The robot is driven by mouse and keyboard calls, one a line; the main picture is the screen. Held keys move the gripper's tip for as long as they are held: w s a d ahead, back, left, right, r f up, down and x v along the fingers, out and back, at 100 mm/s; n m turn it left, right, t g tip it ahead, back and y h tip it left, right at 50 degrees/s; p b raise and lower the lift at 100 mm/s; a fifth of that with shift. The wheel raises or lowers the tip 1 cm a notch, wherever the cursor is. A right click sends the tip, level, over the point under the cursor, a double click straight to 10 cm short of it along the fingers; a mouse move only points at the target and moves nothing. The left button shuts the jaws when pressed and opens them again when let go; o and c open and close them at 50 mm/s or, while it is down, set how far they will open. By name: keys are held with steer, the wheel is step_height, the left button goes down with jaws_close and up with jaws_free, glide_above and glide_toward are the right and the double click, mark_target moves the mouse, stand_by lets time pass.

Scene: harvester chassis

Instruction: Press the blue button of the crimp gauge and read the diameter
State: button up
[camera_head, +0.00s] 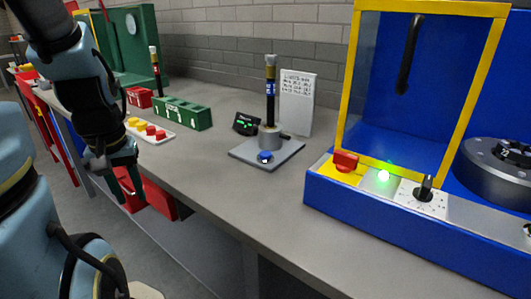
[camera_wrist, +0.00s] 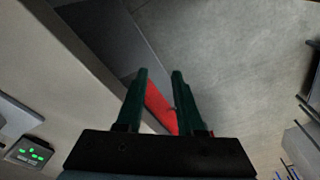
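The crimp gauge stands on the bench as a grey base plate (camera_head: 245,153) with a metal cylinder and an upright black hose (camera_head: 270,95) in it. Its blue button (camera_head: 265,157) is at the plate's front edge, uncovered. A small black display (camera_head: 246,124) with green digits sits behind the plate; the digits are too small to read. The display also shows at the lower left of the wrist view (camera_wrist: 29,152). My gripper (camera_head: 131,195) hangs beyond the bench's front edge, left of and apart from the gauge. In the wrist view its green fingers (camera_wrist: 160,72) are apart with nothing held between them.
A red bin (camera_head: 160,197) is at the bench front by my gripper. A green numbered block (camera_head: 183,113) and a white tray (camera_head: 150,130) with yellow and red buttons lie left of the gauge. A blue machine (camera_head: 400,225) with a yellow-framed guard stands right. Bench in front of the gauge is clear.

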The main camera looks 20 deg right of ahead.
jaws_close()
stand_by(1.3)
